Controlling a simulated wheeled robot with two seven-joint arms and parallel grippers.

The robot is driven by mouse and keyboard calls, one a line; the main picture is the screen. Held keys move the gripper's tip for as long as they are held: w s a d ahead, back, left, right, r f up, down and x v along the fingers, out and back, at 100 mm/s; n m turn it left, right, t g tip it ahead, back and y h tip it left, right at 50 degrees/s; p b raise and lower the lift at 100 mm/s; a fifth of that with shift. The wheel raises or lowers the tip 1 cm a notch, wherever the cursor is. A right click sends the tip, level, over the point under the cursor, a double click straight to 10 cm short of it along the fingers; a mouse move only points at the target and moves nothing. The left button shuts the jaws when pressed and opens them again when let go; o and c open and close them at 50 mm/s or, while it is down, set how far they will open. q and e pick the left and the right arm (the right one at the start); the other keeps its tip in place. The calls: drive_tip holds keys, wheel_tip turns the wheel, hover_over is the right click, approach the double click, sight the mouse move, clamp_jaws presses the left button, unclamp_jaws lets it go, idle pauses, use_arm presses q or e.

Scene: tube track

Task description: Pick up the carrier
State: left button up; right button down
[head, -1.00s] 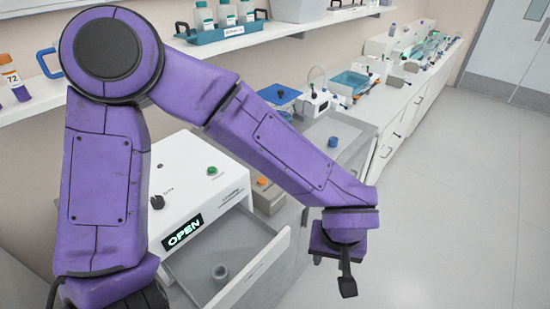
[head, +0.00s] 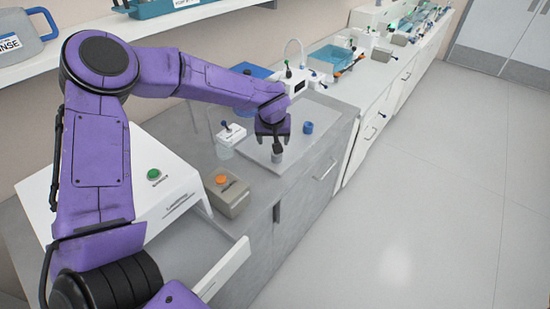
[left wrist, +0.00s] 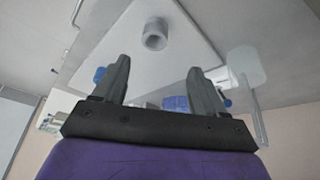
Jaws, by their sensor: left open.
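A small grey hollow cylinder, which may be the carrier, (head: 277,157) stands upright on a flat grey plate (head: 258,144) on the counter. In the left wrist view the cylinder (left wrist: 155,36) shows its open top just beyond the fingertips, roughly centred between them. My left gripper (head: 275,141) is above the cylinder, pointing down. In the left wrist view the gripper (left wrist: 158,66) is open, with nothing between its fingers. A blue ring-like cylinder (head: 308,128) stands on the same plate, to the right of my gripper. My right gripper is not in view.
A grey box with an orange button (head: 227,195) and a clear container (head: 223,150) stand left of the plate. A white machine with a green button (head: 150,195) has an open drawer (head: 222,270) in front. Floor at right is clear.

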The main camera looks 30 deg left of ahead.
use_arm(q)
hover_over(277, 161)
drive_tip(key=x, duration=0.4)
drive_tip(key=shift+s+d+f, duration=0.2)
drive_tip(key=shift+s+d, duration=0.05)
drive_tip(key=shift+s, duration=0.1)
drive_tip(key=x, duration=0.1)
drive_tip(key=p+x, duration=0.1)
drive_tip(key=x, duration=0.2)
drive_tip(key=shift+s+a+f+p, duration=0.25)
drive_tip(key=shift+f+p, duration=0.15)
drive_tip(key=shift+f, duration=0.1)
drive_tip(key=shift+w+d+f, duration=0.15)
drive_tip(key=shift+w+f, duration=0.05)
drive_tip(key=shift+s, duration=0.1)
drive_tip(key=c, duration=1.1)
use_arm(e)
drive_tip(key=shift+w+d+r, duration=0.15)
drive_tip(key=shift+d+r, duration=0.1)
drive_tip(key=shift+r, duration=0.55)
